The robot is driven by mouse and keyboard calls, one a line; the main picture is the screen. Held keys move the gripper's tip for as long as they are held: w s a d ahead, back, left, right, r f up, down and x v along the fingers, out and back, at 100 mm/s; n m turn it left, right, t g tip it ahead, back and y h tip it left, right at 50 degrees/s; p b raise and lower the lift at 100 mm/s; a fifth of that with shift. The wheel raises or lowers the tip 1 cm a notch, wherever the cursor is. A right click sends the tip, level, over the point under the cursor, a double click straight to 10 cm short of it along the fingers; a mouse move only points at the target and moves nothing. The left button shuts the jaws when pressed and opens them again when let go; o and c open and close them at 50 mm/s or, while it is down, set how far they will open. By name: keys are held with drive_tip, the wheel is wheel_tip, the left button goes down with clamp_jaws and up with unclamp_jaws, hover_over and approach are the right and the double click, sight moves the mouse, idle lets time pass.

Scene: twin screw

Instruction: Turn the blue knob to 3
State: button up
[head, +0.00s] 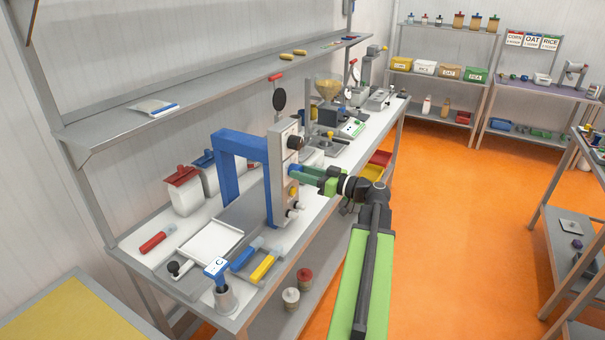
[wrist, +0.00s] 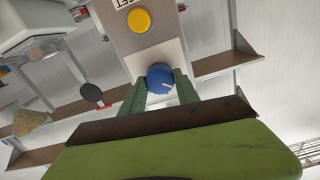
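The blue knob (wrist: 159,77) sits on a pale plate on the grey control panel (head: 282,150). A short white mark on the knob points to the lower right in the wrist view. No scale numbers around it can be read. My gripper (wrist: 160,84) has one green finger on each side of the knob, and both fingertips appear to touch it.
A yellow button (wrist: 139,20) is on the panel beside the knob; it also shows in the head view (head: 293,190). A black knob (head: 295,142) is higher on the panel. A blue frame (head: 235,145) stands behind it. The orange floor (head: 455,240) at right is clear.

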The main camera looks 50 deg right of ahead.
clamp_jaws()
drive_tip(key=shift+m, duration=10)
drive_tip(key=o, duration=0.8)
unclamp_jaws()
